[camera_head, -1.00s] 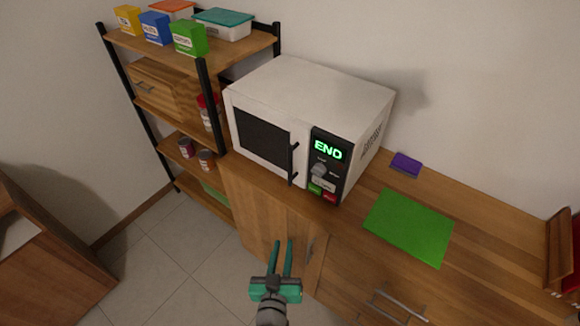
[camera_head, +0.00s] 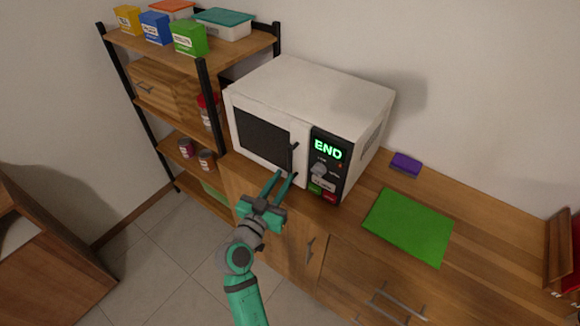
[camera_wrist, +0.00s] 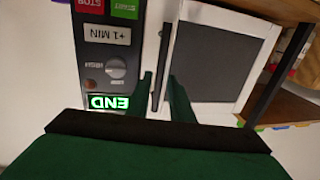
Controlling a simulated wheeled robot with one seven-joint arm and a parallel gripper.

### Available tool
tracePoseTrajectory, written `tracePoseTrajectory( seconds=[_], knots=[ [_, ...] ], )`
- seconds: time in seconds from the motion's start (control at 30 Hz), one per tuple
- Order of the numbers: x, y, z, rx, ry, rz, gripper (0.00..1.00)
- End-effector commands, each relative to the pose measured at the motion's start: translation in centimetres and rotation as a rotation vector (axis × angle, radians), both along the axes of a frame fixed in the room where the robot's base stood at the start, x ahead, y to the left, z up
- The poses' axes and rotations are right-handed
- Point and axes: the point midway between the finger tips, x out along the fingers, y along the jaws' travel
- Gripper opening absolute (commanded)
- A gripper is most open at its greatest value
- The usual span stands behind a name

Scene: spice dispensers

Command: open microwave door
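The white microwave (camera_head: 310,88) stands on the wooden counter with its door (camera_head: 265,138) shut and its display reading END. The dark vertical door handle (camera_head: 293,160) is at the door's right edge. My gripper (camera_head: 282,174) is in front of the door, its fingertips close to the handle's lower part. In the wrist view, which is upside down, the handle (camera_wrist: 163,50) appears between the two parted fingers of my gripper (camera_wrist: 160,78). The gripper is open; I cannot tell whether either finger touches the handle.
The control panel (camera_head: 322,168) with knob and buttons is just right of the handle. A shelf rack (camera_head: 240,45) with boxes and jars stands left of the microwave. A green mat (camera_head: 408,228) and a purple item (camera_head: 406,163) lie on the counter to the right.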

Motion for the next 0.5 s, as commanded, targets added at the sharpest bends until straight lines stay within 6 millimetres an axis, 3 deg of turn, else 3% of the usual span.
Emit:
tracePoseTrajectory(
  seconds=[0.2, 0.5],
  knots=[
    [3.3, -1.6, 0.1, 0.000, -0.001, -0.002, 0.20],
    [5.3, -2.5, 0.0, -0.001, 0.000, 0.000, 0.20]
  ],
)
